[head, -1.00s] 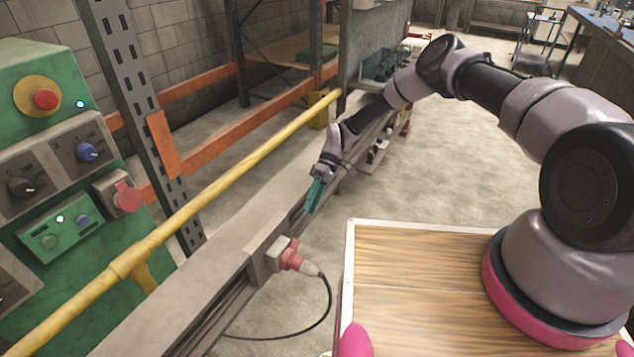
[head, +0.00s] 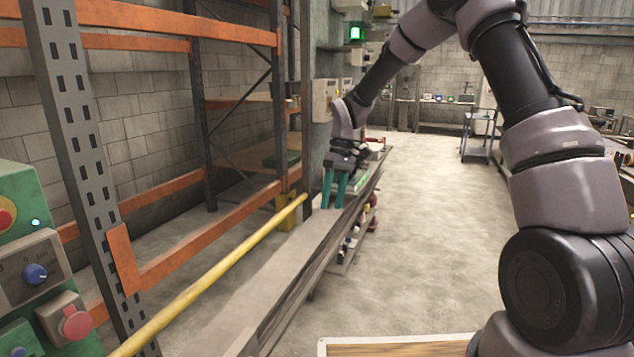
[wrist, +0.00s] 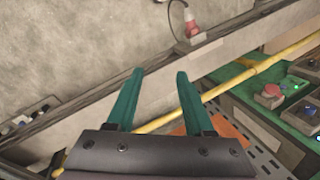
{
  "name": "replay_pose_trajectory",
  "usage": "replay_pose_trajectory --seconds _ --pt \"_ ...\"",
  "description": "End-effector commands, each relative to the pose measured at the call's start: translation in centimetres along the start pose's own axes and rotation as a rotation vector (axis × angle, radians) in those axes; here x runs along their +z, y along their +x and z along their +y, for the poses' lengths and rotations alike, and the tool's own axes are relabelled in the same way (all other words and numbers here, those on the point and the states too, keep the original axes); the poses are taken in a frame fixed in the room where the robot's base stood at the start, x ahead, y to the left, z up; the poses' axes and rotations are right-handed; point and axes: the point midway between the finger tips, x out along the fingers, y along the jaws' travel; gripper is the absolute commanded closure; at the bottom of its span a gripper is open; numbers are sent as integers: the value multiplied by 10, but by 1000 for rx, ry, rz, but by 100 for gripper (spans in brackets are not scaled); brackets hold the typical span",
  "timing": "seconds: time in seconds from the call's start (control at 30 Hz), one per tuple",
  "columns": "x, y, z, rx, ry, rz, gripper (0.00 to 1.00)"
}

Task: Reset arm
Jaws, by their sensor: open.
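My gripper (head: 334,190) hangs from my raised arm in the middle of the head view, with its teal fingers pointing down over the long grey beam (head: 235,290). The fingers are apart and nothing is between them. In the wrist view, my gripper (wrist: 155,80) shows both teal fingers spread, with the grey beam and the floor beyond them. I cannot tell the exact gap between the fingertips and the beam.
A yellow rail (head: 215,272) runs along the beam's left side. An orange rack (head: 155,20) stands left, with a green control panel (head: 30,270) at the near left. A red plug (wrist: 192,28) shows in the wrist view. Open floor (head: 425,240) lies to the right.

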Motion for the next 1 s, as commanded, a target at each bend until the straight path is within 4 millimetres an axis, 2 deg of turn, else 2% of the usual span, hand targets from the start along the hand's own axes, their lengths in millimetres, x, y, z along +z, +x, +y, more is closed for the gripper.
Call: replay_pose_trajectory --seconds 0.03,0.2,0.4,0.5,0.73,0.9,1.0 --pt "13 -26 0 36 38 32 48" --pt "58 -91 0 122 186 136 48" --pt "121 -153 -8 195 366 280 48" --pt "154 -177 -15 216 458 362 48" --pt "233 -214 -34 228 665 565 48" --pt "285 -223 -50 200 800 718 48" --pt "307 -223 -57 178 859 790 48"
